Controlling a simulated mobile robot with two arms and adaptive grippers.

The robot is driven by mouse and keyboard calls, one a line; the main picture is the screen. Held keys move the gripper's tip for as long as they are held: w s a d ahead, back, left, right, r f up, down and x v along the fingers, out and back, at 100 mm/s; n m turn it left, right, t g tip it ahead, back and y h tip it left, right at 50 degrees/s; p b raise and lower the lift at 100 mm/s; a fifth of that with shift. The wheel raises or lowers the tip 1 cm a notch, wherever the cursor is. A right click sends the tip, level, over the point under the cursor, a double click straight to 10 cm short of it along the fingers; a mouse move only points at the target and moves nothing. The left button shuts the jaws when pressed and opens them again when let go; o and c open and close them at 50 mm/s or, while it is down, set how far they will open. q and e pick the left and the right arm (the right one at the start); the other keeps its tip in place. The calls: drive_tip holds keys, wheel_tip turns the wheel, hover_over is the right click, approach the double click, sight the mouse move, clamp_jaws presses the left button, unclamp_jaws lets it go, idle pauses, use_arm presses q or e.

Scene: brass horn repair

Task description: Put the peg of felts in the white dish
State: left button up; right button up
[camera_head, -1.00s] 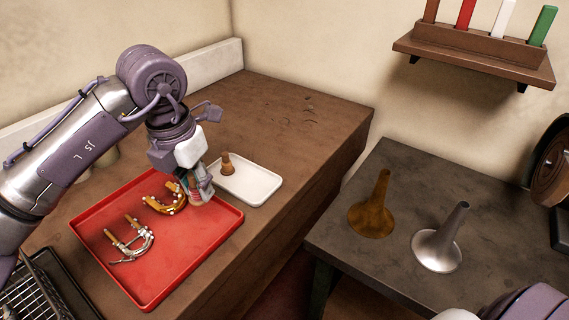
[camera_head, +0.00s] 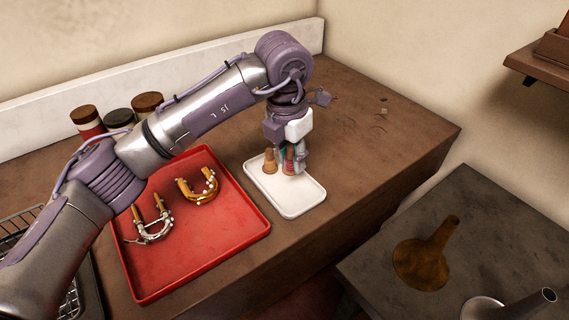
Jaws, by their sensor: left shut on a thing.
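The white dish (camera_head: 306,207) lies on the brown bench to the right of the red tray. A tan cork-like piece (camera_head: 269,161) stands in the dish at its far left. My left gripper (camera_head: 294,166) is over the dish, pointing down, and shut on the peg of felts (camera_head: 289,161), which shows reddish and tan between the fingers. The peg is upright, just right of the tan piece. Whether its bottom touches the dish I cannot tell. My right gripper is not in view.
The red tray (camera_head: 190,265) holds a silver U-shaped tube (camera_head: 150,232) and a brass one (camera_head: 197,190). Several jars (camera_head: 118,118) stand behind my left arm. A dark side table (camera_head: 480,235) at right bears a brass bell (camera_head: 422,262) and a silver one (camera_head: 497,308).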

sight(285, 180)
use_arm(q)
drive_tip(key=shift+w+a+f, duration=0.65)
drive_tip(key=shift+w+a, duration=0.1)
drive_tip(key=shift+w, duration=0.1)
drive_tip(key=shift+w+a+f, duration=0.1)
drive_tip(key=shift+f, duration=0.1)
wheel_tip(285, 180, down, 4)
drive_tip(key=shift+r+p, duration=0.1)
drive_tip(key=shift+p, duration=0.85)
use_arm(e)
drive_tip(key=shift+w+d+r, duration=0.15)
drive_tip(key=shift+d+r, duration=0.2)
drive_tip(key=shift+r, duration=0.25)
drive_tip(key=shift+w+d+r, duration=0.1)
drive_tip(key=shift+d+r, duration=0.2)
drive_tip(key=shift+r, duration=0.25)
use_arm(q)
drive_tip(key=shift+f, duration=0.2)
drive_tip(key=o, duration=0.7)
drive_tip(key=shift+c, duration=0.2)
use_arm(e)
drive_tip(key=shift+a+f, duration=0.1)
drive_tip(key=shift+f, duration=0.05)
